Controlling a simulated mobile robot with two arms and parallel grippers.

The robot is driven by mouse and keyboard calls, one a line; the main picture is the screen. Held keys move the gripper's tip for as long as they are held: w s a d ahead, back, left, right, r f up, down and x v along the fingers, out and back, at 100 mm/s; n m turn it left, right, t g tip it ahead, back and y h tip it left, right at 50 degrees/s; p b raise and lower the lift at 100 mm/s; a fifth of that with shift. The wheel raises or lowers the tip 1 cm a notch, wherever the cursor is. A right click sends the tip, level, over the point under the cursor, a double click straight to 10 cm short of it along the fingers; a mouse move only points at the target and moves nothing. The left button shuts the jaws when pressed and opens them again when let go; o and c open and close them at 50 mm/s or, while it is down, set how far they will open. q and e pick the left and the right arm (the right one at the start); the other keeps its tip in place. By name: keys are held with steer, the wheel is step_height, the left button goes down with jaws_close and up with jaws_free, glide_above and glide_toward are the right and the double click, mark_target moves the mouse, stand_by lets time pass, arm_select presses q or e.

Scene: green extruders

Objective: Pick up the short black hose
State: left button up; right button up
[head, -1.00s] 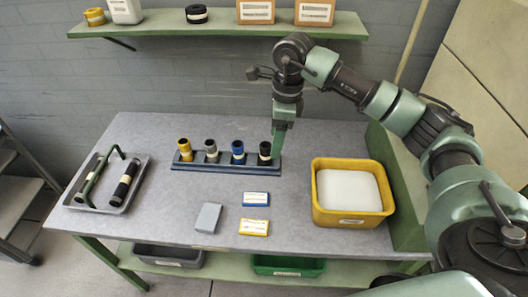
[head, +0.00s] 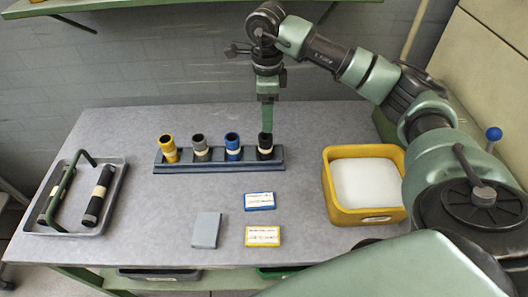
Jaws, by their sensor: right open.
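The short black hose (head: 265,153) stands upright at the right end of a dark blue rack (head: 218,167), with a pale band around it. Yellow (head: 169,150), grey (head: 200,149) and blue (head: 233,148) hoses stand to its left in the same rack. My right gripper (head: 267,129) points down right at the top of the black hose, with its green fingers overlapping the hose's rim in the picture. It is open; whether the fingers touch the hose cannot be told. My left gripper is out of view.
A grey tray (head: 117,204) with a green handle and black banded tubes lies at left. A yellow bin (head: 334,201) with white contents stands at right. Blue (head: 260,201) and yellow (head: 263,236) labelled cards and a grey block (head: 206,230) lie in front.

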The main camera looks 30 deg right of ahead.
mark_target(266, 136)
step_height(266, 136, down, 9)
steer(key=shift+w+a+p, duration=0.1)
steer(key=shift+p, duration=1.05)
steer(key=shift+f, duration=0.25)
jaws_close()
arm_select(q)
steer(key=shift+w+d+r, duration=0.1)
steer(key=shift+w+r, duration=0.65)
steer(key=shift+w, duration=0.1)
arm_select(e)
steer(key=shift+r, duration=0.15)
